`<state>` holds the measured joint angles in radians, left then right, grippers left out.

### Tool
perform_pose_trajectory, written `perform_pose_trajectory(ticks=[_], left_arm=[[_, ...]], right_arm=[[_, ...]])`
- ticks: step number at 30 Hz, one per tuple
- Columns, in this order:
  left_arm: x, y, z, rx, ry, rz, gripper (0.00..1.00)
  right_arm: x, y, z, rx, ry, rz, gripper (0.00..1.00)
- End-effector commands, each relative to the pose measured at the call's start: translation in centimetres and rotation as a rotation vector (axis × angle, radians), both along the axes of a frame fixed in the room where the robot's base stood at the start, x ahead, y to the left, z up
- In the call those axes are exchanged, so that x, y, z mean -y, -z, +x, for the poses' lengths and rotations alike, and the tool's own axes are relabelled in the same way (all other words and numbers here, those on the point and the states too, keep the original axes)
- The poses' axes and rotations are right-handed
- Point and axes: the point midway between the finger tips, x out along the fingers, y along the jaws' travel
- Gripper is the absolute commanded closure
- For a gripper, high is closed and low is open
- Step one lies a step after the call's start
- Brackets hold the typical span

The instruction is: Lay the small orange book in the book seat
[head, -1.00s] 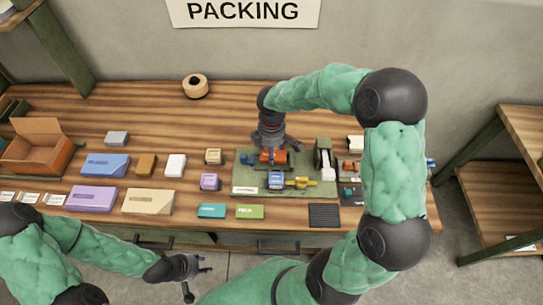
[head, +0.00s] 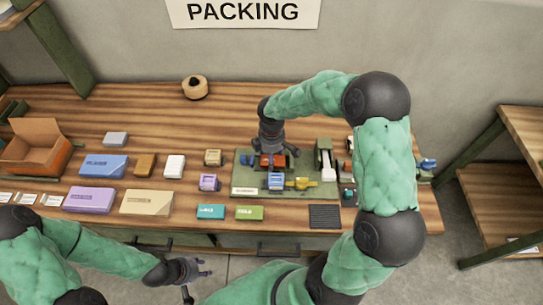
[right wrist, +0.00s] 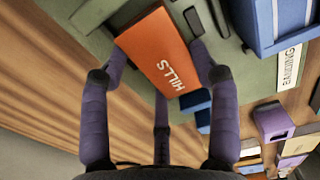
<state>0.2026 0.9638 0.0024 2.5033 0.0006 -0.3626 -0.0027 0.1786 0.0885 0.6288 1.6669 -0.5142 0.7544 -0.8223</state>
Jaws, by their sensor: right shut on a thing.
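The small orange book (right wrist: 165,50), lettered "HILLS", is between the fingers of my right gripper (right wrist: 158,58) in the right wrist view. The gripper is shut on it by its sides. In the head view, my right gripper (head: 272,153) is low over the green board (head: 244,169), and the orange book (head: 266,162) shows just under it. A dark blue part (right wrist: 200,105) lies close to the book's lower end; I cannot tell if they touch. The book seat is not clearly visible around the book. My left gripper (head: 198,276) is open and empty in front of the table.
A blue block (head: 276,182) and a yellow piece (head: 302,184) sit on the board's front part. A tall green-white holder (head: 324,158) stands to the right. Several boxes lie left of the board.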

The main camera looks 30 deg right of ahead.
Motion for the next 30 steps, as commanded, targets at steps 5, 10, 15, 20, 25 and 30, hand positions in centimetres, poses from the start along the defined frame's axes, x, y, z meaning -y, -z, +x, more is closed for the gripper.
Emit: perform_pose_trajectory(ticks=[5, 10, 15, 20, 25, 30], left_arm=[[0.0, 0.1, 0.0, 0.000, 0.000, 0.000, 0.60], [0.0, 0.1, 0.0, 0.000, 0.000, 0.000, 0.60], [0.0, 0.1, 0.0, 0.000, 0.000, 0.000, 0.60], [0.0, 0.0, 0.0, 0.000, 0.000, 0.000, 0.60], [0.0, -0.7, 0.0, 0.000, 0.000, 0.000, 0.60], [0.0, -1.5, 0.0, 0.000, 0.000, 0.000, 0.60]], right_arm=[[-0.1, 0.5, -0.3, -0.009, -0.001, 0.002, 0.15], [-0.1, 0.5, -0.3, -0.010, -0.001, 0.001, 0.15], [-0.1, 0.4, -0.2, -0.008, 0.000, 0.001, 0.15], [-0.1, 0.2, -0.2, -0.007, 0.000, 0.001, 0.15], [0.0, -1.6, -0.1, -0.003, -0.001, -0.001, 0.15], [0.0, -4.9, -0.1, -0.002, 0.000, 0.000, 0.15]])
